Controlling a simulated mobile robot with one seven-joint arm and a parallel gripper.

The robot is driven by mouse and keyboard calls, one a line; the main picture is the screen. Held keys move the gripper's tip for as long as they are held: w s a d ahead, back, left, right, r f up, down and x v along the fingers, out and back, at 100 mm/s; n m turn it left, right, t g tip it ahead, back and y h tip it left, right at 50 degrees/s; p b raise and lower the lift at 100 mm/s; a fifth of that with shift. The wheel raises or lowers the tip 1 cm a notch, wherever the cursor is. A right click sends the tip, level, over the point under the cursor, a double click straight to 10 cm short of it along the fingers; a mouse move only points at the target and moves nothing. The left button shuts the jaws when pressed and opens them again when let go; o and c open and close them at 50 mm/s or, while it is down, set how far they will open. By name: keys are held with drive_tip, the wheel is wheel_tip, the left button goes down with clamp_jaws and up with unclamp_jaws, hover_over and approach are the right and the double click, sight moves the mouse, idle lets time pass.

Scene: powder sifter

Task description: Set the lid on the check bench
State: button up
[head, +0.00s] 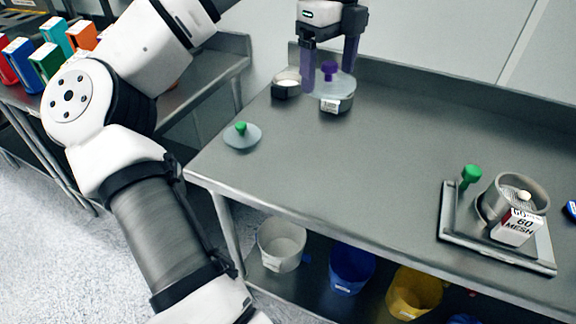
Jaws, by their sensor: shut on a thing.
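My gripper (330,76) is at the back left of the steel bench (385,150), its two dark purple fingers pointing down on either side of a purple knob (330,69). It is shut on the clear, pale lid (338,84) that carries this knob. The lid is at the top of a short metal cup (343,104) with a white label; I cannot tell whether it rests on the cup or is just above it. A second pale round lid (246,141) with a green knob lies flat near the bench's left front edge.
A small open round dish (287,90) stands left of the cup. Several buckets stand on the shelf below. The bench middle is clear.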

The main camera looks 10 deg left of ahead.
drive_tip(key=shift+a+f, duration=0.2)
drive_tip(key=shift+a, duration=0.1)
drive_tip(key=shift+a+f, duration=0.15)
drive_tip(key=shift+f, duration=0.2)
wheel_tip(320, 180, down, 19)
drive_tip(key=shift+f+b, duration=0.1)
drive_tip(key=shift+b, duration=0.6)
drive_tip(key=o, duration=0.9)
drive_tip(key=shift+f, duration=0.1)
wheel_tip(320, 180, up, 12)
drive_tip(key=shift+r, duration=0.15)
